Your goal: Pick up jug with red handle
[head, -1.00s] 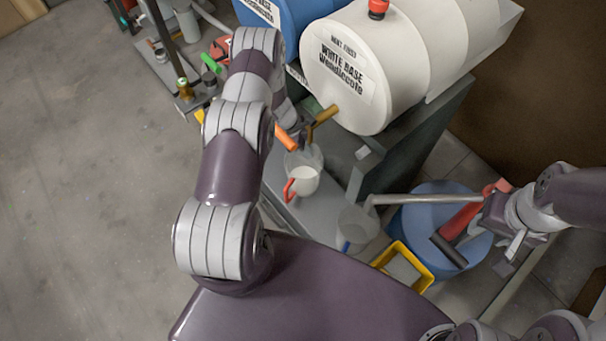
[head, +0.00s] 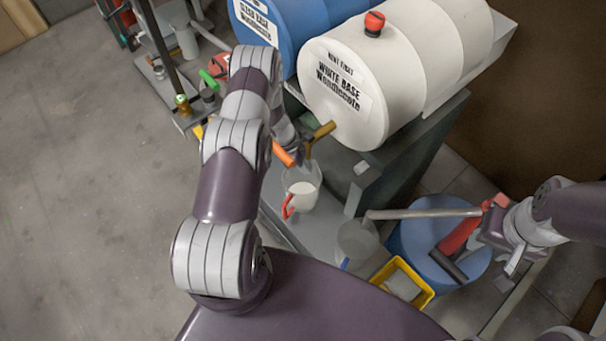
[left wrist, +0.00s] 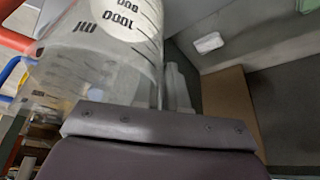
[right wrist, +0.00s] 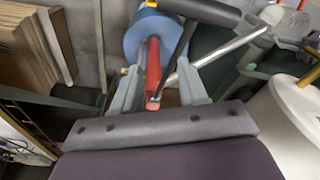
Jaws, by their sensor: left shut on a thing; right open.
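The jug with the red handle (head: 301,193) stands on the grey shelf below the white drum, with white contents and its red handle (head: 288,207) toward the front left. In the left wrist view, the clear jug with a 1000 ml scale (left wrist: 112,45) fills the upper left. My left gripper (head: 301,163) reaches down to its rim at the back and is shut on its wall; the fingertips are partly hidden. My right gripper (right wrist: 158,88) is open, with a red tool (right wrist: 153,65) showing beyond its fingers; in the head view it is at the right (head: 492,238).
A yellow bin (head: 428,297) and a blue drum (head: 408,240) are further right. The white base drum (head: 350,110) and its brown tap (head: 322,130) are just above the left gripper.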

